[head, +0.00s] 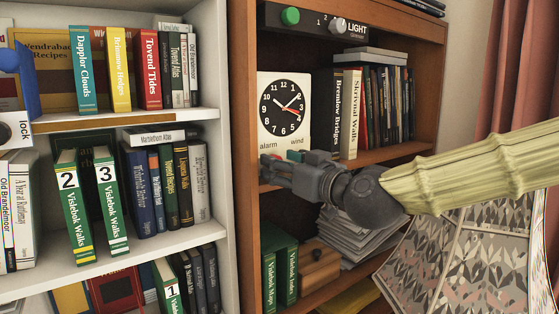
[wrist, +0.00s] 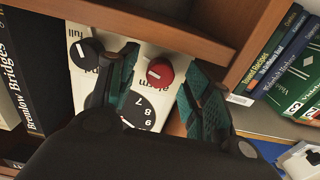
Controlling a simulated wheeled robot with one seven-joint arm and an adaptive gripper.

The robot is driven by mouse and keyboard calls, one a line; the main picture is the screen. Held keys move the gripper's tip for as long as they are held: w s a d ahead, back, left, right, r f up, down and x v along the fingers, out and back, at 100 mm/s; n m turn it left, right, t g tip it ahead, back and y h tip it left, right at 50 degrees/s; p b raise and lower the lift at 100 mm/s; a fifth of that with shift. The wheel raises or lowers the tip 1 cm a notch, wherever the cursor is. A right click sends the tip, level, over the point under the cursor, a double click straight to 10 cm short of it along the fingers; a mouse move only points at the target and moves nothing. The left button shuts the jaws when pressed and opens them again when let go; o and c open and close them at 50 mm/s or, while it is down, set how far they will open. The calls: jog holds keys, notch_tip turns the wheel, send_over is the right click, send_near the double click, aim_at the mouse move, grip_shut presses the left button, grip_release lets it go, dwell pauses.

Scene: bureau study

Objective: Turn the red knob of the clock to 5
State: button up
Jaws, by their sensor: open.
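The white clock (head: 263,91) with a black dial stands on a shelf of the brown bookcase. Its thin red hand points right and slightly down, near 3 or 4. The red knob (wrist: 160,72) with a white mark is on the clock's lower part, by the word "alarm". In the wrist view the mark points to the left. My gripper (wrist: 160,68) is open, with one teal-padded finger on each side of the red knob. I cannot tell whether the pads touch it. In the head view my gripper (head: 284,160) is in front of the clock's bottom edge.
A black knob (wrist: 88,54) marked "full" is beside the left finger in the wrist view. Books (head: 349,110) stand right of the clock. A panel (head: 330,20) with a green button is above. The white bookcase (head: 205,115) is on the left.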

jog(key=shift+w+a, duration=0.4)
jog(key=shift+w, duration=0.15)
jog(key=shift+c, duration=0.4)
jog(key=c, duration=1)
jog(key=shift+f+m+b, duration=0.1)
jog(key=shift+m+b, duration=0.2)
jog(key=shift+b, duration=0.05)
jog(key=shift+m, duration=0.5)
jog(key=o, duration=1.1)
